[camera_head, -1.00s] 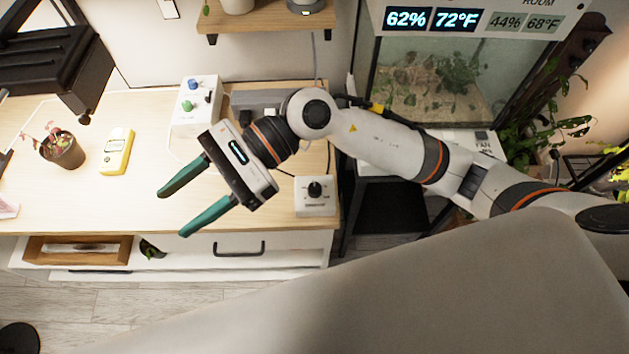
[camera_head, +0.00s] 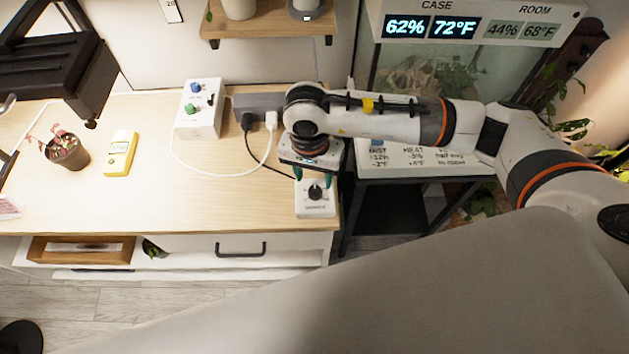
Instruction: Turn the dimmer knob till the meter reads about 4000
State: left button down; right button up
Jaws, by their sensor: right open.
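The dimmer box (camera_head: 314,206) is white and sits at the right front corner of the wooden table. Its black dimmer knob (camera_head: 315,192) is on top. My right gripper (camera_head: 313,177) points down at the knob, its green fingers apart on either side just above or around it; I cannot tell whether they touch. A yellow meter (camera_head: 120,154) lies on the table at the left; its reading is too small to make out. My left gripper is not in view.
A potted plant (camera_head: 66,151) stands left of the meter. A white control box (camera_head: 199,110) with blue and green knobs and a power strip (camera_head: 257,104) with cables are at the back. A glass case with a display (camera_head: 470,25) is at the right.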

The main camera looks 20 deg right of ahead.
aim_at(314, 189)
notch_tip(314, 189, down, 5)
jog(key=shift+f+p, duration=0.1)
jog(key=shift+p, duration=0.35)
jog(key=c, duration=1)
jog(key=m+b, duration=0.1)
jog(key=b, duration=0.1)
jog(key=shift+f+b, duration=0.2)
jog(key=shift+b, duration=0.15)
jog(key=shift+r, duration=0.1)
jog(key=shift+r+m, duration=0.15)
jog(key=shift+m, duration=0.25)
